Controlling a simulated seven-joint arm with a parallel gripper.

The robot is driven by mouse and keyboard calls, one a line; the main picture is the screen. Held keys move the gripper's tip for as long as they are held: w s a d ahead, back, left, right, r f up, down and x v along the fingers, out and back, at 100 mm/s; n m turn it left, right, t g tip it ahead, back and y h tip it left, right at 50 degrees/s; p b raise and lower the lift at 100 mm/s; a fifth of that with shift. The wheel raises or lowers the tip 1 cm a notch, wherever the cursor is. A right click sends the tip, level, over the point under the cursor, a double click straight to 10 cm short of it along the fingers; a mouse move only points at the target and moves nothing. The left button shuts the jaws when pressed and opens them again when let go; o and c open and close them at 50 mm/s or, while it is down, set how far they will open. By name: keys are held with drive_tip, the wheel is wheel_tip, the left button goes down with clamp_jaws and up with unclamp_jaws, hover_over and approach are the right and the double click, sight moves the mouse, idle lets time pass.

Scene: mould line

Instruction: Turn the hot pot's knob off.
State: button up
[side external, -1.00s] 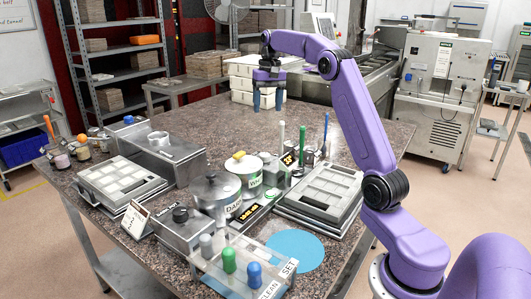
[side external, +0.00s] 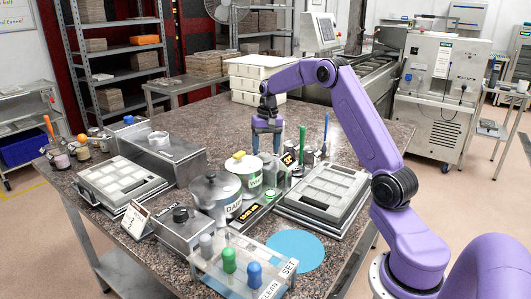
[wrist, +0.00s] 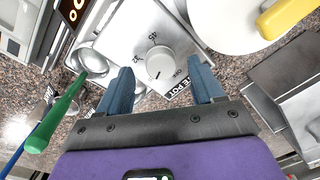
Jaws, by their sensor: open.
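A round pale knob (wrist: 160,65) sits on a steel control face (wrist: 130,35) in the wrist view. Numbers and a partly cut-off label ending in "POT" surround it. I cannot read its setting clearly. My gripper (wrist: 160,78) is open, its two blue fingers on either side of the knob in the picture; contact is not visible. In the side view my gripper (side external: 267,150) hangs pointing down behind the white-labelled pot (side external: 243,177), which hides the knob there. That pot's yellow handle (wrist: 288,18) shows at the wrist view's upper right.
The dark-labelled pot (side external: 216,198) stands nearer the camera. A green-handled tool (wrist: 62,115) and a small steel cup (wrist: 90,62) are left in the wrist view. A mould tray (side external: 318,196) lies right of the pots. The table's far right is clear.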

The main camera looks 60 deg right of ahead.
drive_tip(key=shift+f, duration=1.15)
drive_tip(key=c, duration=1.1)
drive_tip(key=shift+o, duration=0.2)
drive_tip(key=shift+n, duration=0.4)
drive_tip(key=n, duration=0.3)
drive_tip(key=shift+w, duration=0.1)
drive_tip(key=n, duration=0.3)
drive_tip(key=shift+d+n, duration=0.1)
drive_tip(key=shift+n, duration=0.2)
drive_tip(key=n, duration=0.6)
drive_tip(key=shift+w+g, duration=0.1)
drive_tip(key=shift+g, duration=0.3)
drive_tip(key=shift+r+n, duration=0.1)
drive_tip(key=shift+n, duration=0.3)
